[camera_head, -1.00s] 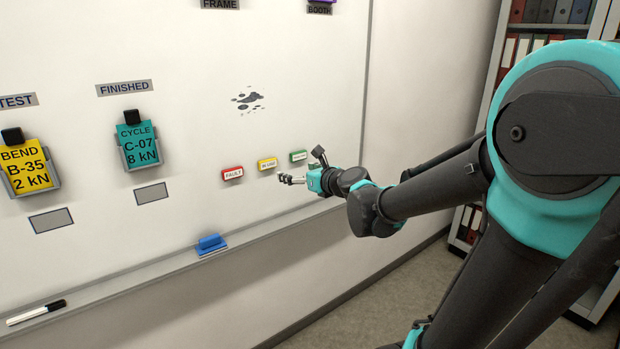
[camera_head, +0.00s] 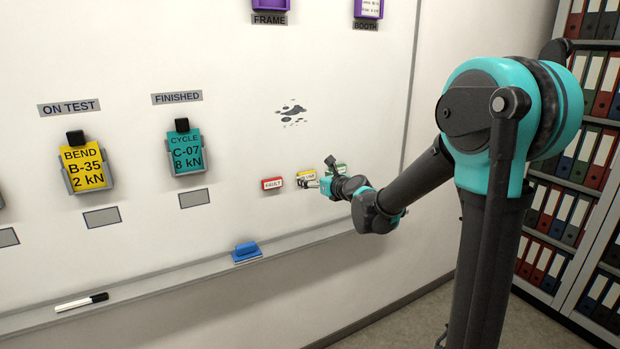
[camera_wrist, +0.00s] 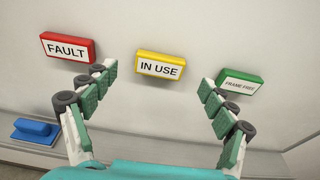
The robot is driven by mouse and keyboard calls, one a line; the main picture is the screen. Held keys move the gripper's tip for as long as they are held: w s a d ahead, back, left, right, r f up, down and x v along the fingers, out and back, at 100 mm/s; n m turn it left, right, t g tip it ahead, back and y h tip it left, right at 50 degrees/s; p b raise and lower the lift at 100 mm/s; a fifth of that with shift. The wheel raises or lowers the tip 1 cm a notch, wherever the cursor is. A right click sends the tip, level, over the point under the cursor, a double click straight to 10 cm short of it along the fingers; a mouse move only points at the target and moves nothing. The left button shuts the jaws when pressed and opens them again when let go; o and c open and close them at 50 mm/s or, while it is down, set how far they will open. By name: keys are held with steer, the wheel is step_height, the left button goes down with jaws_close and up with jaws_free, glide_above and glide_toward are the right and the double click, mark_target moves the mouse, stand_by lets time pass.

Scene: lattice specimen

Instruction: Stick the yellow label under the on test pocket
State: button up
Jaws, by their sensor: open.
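The yellow label (camera_wrist: 160,65), reading IN USE, is on the whiteboard between the red and green labels. In the wrist view my gripper (camera_wrist: 158,85) is open and empty, with its fingers spread below and to either side of the yellow label. In the head view my gripper (camera_head: 315,184) is close to the yellow label (camera_head: 306,175) and partly covers it. The ON TEST sign (camera_head: 69,107) is at the left, above a pocket (camera_head: 91,182) with a yellow BEND B-35 card. A grey outlined rectangle (camera_head: 101,217) lies under that pocket and is empty.
A red FAULT label (camera_wrist: 68,48) and a green FRAME FREE label (camera_wrist: 240,82) flank the yellow one. The FINISHED pocket (camera_head: 186,167) holds a teal card. A blue eraser (camera_head: 246,252) and a marker (camera_head: 82,302) are on the ledge (camera_head: 180,283) below.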

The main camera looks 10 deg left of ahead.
mark_target(308, 176)
steer(key=shift+x, duration=1.85)
steer(key=c, duration=1.2)
steer(key=shift+o, duration=0.2)
